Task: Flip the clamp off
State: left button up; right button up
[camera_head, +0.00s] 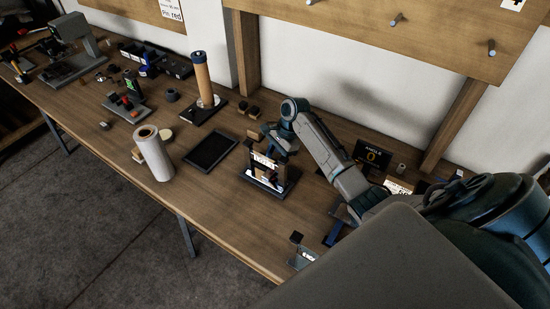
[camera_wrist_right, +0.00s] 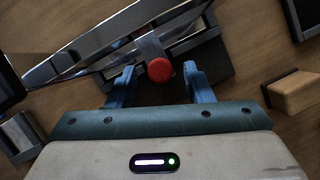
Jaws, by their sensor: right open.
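The clamp fixture (camera_head: 268,172) stands on a dark base on the wooden bench, near the middle of the head view. In the right wrist view the clamp shows as shiny metal bars (camera_wrist_right: 150,35) with a red round knob (camera_wrist_right: 159,69). My right gripper (camera_head: 270,143) is over the fixture in the head view, partly hiding it. In the right wrist view my right gripper (camera_wrist_right: 160,76) is open, with one blue finger on each side of the red knob. Gaps show between the knob and both fingers. My left gripper is not in view.
A dark flat tray (camera_head: 211,150) lies left of the fixture, with a white roll (camera_head: 153,153) beyond it. A tan cylinder (camera_head: 203,80) stands on a dark base. A dark sign (camera_head: 372,153) is at the right. A wooden block (camera_wrist_right: 295,90) lies right of the fingers.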

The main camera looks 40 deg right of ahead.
jog(key=shift+c, duration=0.9)
grip_shut()
jog(key=shift+w+d+r+p, duration=0.1)
jog(key=shift+w+d+p, duration=0.15)
jog(key=shift+d, duration=0.45)
jog(key=shift+w+d+r+p, duration=0.15)
jog(key=shift+w+d, duration=0.15)
jog(key=shift+d, duration=0.35)
jog(key=shift+w+d+f, duration=0.15)
jog(key=shift+w+d, duration=0.05)
jog(key=shift+d, duration=0.25)
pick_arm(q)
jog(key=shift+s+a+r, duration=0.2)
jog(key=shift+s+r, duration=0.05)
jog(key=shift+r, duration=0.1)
pick_arm(e)
jog(key=shift+o, duration=0.5)
grip_release()
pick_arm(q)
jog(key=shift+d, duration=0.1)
pick_arm(e)
jog(key=shift+o, duration=0.4)
jog(key=shift+d, duration=0.1)
jog(key=shift+f, duration=0.1)
